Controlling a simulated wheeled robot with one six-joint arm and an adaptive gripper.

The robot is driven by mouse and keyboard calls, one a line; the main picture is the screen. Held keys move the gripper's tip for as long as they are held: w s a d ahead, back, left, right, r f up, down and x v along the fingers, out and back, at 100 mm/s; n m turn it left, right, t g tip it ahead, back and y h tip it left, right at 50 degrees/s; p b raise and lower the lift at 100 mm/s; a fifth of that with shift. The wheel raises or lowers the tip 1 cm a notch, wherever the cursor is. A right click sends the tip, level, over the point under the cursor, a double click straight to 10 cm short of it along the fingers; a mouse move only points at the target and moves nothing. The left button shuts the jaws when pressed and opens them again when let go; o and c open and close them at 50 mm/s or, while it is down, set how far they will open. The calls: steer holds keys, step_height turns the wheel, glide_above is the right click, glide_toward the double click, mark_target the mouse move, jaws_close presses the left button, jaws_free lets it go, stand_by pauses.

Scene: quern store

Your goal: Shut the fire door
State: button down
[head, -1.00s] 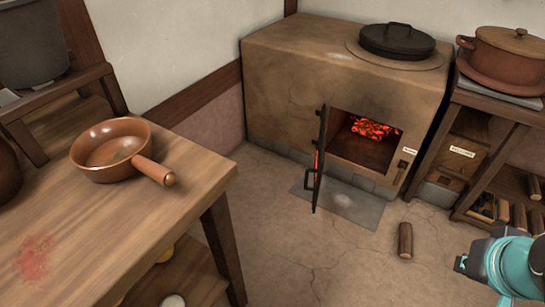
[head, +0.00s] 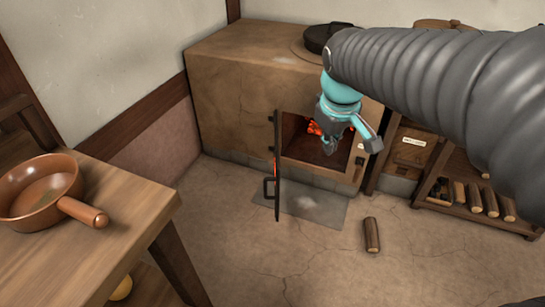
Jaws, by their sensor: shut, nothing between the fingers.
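The fire door (head: 277,165) is a dark metal panel, hinged at the left side of the stove's opening. It stands wide open and is seen almost edge-on, with its handle (head: 269,188) on the left face. Red embers (head: 315,128) glow inside the firebox opening (head: 300,150). My gripper (head: 346,132), teal with dark grey fingers, is shut and empty. It appears in front of the right part of the opening, right of the door and apart from it in the picture. It hides part of the opening; its depth is hard to tell.
The clay stove (head: 230,90) stands against the wall. A wooden table (head: 130,215) with a brown pan (head: 40,190) is at left. A log (head: 372,235) lies on the floor near a grey hearth plate (head: 315,208). A log rack (head: 460,200) is at right.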

steer(key=w+a+f+n+g, duration=0.1)
steer(key=w+a+f+n, duration=0.25)
steer(key=w, duration=0.25)
steer(key=w+a+f+n+g, duration=0.1)
steer(key=w+a+f+n, duration=0.15)
steer(key=w+a, duration=0.3)
steer(key=w+a+f+n+g+h, duration=0.1)
steer(key=w+a+f+n, duration=0.2)
steer(key=w+a+f, duration=0.35)
steer(key=w+a+f+n+h, duration=0.1)
steer(key=w+a+f+n, duration=0.25)
steer(key=f, duration=0.65)
steer(key=d+f, duration=0.5)
steer(key=f, duration=0.4)
steer(key=shift+d+f+m, duration=0.15)
steer(key=shift+f+m, duration=0.2)
steer(key=shift+m, duration=0.1)
steer(key=shift+s+d, duration=0.1)
